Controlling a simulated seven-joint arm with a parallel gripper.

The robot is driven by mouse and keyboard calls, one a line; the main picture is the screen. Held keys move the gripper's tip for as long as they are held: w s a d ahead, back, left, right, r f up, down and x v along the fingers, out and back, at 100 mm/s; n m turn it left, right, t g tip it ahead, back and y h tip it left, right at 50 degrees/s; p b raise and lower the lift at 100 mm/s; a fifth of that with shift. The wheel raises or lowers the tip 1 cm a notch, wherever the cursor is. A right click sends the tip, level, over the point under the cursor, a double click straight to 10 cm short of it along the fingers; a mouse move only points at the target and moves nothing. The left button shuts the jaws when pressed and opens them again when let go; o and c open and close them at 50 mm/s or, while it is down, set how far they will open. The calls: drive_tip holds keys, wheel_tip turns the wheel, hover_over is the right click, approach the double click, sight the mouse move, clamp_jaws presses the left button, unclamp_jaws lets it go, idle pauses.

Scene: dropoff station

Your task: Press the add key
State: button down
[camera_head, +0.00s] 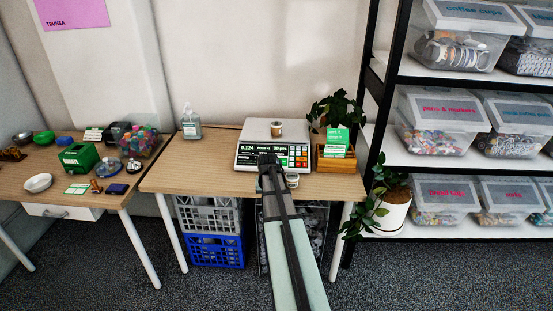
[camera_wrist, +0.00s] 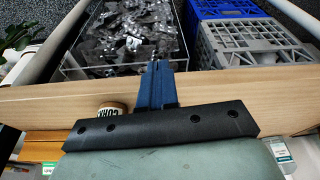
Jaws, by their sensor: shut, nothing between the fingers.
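A white weighing scale (camera_head: 245,162) stands on the right wooden table in the head view. The closed blue fingers (camera_wrist: 155,66) also show in the wrist view.
A small jar (camera_head: 276,129) sits on the scale's pan. A labelled tub (camera_head: 292,181) stands close right of my gripper. A wooden box with green cards (camera_head: 337,161) and a plant (camera_head: 338,107) stand right.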

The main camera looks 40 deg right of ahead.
drive_tip(key=w+d+r+m, duration=0.4)
drive_tip(key=d+r+m, duration=0.2)
drive_tip(key=r+m, duration=0.2)
drive_tip(key=w+d+r+m+t+h, duration=0.1)
drive_tip(key=w+d+r+m, duration=0.4)
drive_tip(key=r+m, duration=0.4)
drive_tip(key=shift+w+d+m+h, duration=0.3)
drive_tip(key=shift+d+m, duration=0.35)
drive_tip(key=shift+m, duration=0.55)
drive_tip(key=shift+f, duration=0.1)
drive_tip(key=x, duration=1.3)
drive_tip(key=shift+w+d+f, duration=0.1)
drive_tip(key=shift+f, duration=0.25)
